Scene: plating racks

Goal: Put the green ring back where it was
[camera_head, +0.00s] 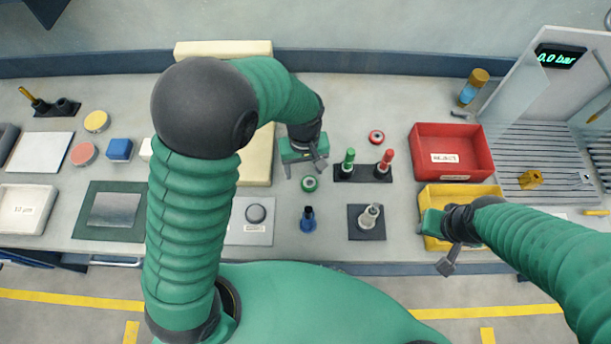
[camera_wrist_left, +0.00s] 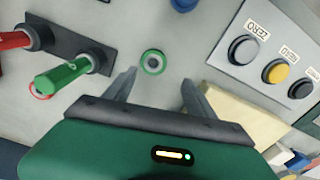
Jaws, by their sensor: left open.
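The green ring (camera_head: 309,183) lies flat on the grey bench, left of a black stand (camera_head: 366,174) with a green peg (camera_head: 348,160) and a red peg (camera_head: 385,162). No ring shows around the green peg. My left gripper (camera_head: 305,168) is open and empty, just behind the green ring in the head view. In the left wrist view the green ring (camera_wrist_left: 153,62) shows just beyond and between the open fingertips (camera_wrist_left: 159,80), not touching them. My right gripper (camera_head: 447,260) hangs by the yellow bin's front edge; its jaw opening is unclear.
A red ring (camera_head: 376,137) lies behind the stand. A blue peg (camera_head: 308,219), a metal fitting on a dark plate (camera_head: 367,233) and a button panel (camera_head: 250,233) are in front. A red bin (camera_head: 452,135) and yellow bin (camera_head: 475,191) stand to the right.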

